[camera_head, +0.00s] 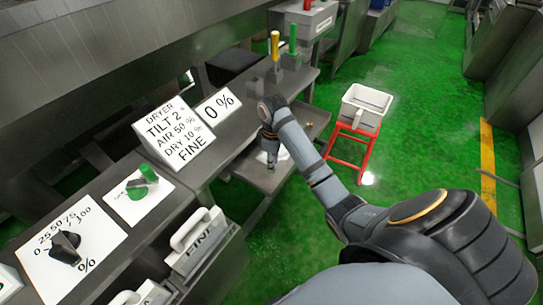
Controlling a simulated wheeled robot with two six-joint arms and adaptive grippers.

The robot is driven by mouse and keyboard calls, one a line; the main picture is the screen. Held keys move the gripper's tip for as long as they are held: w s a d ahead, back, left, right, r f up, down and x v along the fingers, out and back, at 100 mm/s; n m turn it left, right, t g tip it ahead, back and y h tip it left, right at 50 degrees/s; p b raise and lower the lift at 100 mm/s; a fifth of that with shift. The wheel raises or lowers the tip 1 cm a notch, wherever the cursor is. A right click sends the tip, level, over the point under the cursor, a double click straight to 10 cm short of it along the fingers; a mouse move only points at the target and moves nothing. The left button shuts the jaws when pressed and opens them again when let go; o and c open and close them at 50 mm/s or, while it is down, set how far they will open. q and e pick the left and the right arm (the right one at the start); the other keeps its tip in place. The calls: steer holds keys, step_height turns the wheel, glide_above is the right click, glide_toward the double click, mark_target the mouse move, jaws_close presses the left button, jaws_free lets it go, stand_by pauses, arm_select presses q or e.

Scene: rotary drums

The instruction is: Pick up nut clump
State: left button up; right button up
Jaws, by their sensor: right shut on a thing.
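My right arm reaches from the lower right to the metal shelf (246,170) below the dryer's control ledge. Its gripper (270,163) points down low over this shelf. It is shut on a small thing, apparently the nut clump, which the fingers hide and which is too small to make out. My left gripper is not in view.
The ledge holds a settings sign (174,134), a 0% sign (218,105), a green knob (146,173) and a black dial (66,247). A white bin (366,104) sits on a red stand (348,148) to the right. Green floor around it is open.

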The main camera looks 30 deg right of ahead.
arm_select(q)
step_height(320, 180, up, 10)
steer(key=p, duration=0.8)
arm_select(e)
steer(key=s+a+r, duration=0.4)
steer(key=s+r, duration=0.3)
steer(key=s, duration=0.3)
steer(key=shift+s+a, duration=0.3)
